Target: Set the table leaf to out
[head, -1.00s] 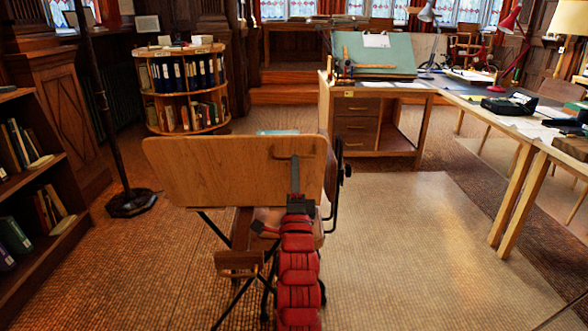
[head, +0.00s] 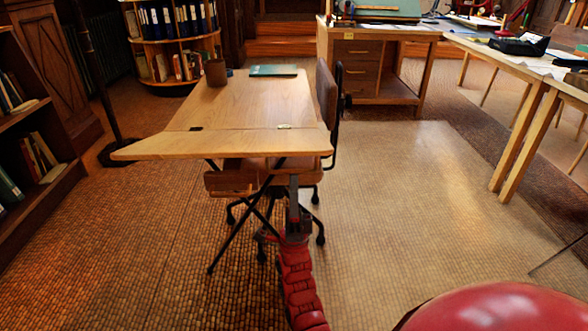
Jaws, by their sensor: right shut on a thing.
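The wooden table (head: 250,95) stands ahead of me, with its top level. Its leaf (head: 215,146) extends from the near side toward me, past a seam with small hinges (head: 284,127). The leaf looks about level with the top; a slight tilt is hard to judge. My right gripper (head: 294,183) reaches up from below to the leaf's near edge, right of its middle. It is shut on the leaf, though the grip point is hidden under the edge. My left gripper is out of view.
A brown cup (head: 216,72) and a green book (head: 273,70) sit on the far part of the table. A chair (head: 327,95) stands close at its right. A bookshelf (head: 30,140) is at the left. The floor to the right is open.

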